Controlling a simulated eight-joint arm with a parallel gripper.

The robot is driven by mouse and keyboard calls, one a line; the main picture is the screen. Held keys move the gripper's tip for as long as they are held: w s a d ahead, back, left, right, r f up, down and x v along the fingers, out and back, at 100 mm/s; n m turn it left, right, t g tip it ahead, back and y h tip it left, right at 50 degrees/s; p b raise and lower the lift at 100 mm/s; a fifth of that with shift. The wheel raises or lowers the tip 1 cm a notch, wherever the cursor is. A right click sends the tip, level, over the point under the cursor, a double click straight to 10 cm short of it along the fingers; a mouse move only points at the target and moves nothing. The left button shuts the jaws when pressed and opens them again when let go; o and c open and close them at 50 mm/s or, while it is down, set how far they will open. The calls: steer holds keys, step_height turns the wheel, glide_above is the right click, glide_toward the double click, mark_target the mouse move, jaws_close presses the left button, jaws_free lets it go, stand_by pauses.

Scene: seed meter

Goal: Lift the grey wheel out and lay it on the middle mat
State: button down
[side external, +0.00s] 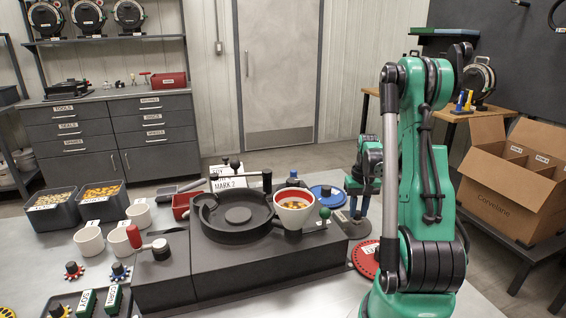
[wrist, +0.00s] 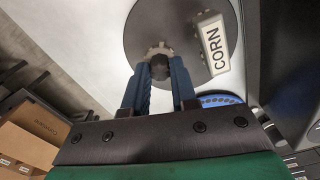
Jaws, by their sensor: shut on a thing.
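My gripper (wrist: 160,68) is shut on the black knob of a small grey toothed wheel (wrist: 153,50). The wheel is over a round dark grey mat (wrist: 195,22) with a white CORN tag. I cannot tell whether the wheel touches the mat. In the side view my gripper (side external: 358,217) points down just right of the black machine, low over the dark mat. The wheel itself is not clear there. The open round black housing (side external: 237,232) stands on the machine.
A blue disc (side external: 325,193) lies behind the dark mat and a red disc (side external: 362,262) in front of it. A white cup (side external: 293,217) with orange contents stands on the machine, close left of my gripper. A cardboard box (side external: 500,195) stands at the right.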

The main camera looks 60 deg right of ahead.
steer(key=shift+f, duration=0.1)
steer(key=shift+c, duration=1.9)
jaws_free()
steer(key=shift+r, duration=3)
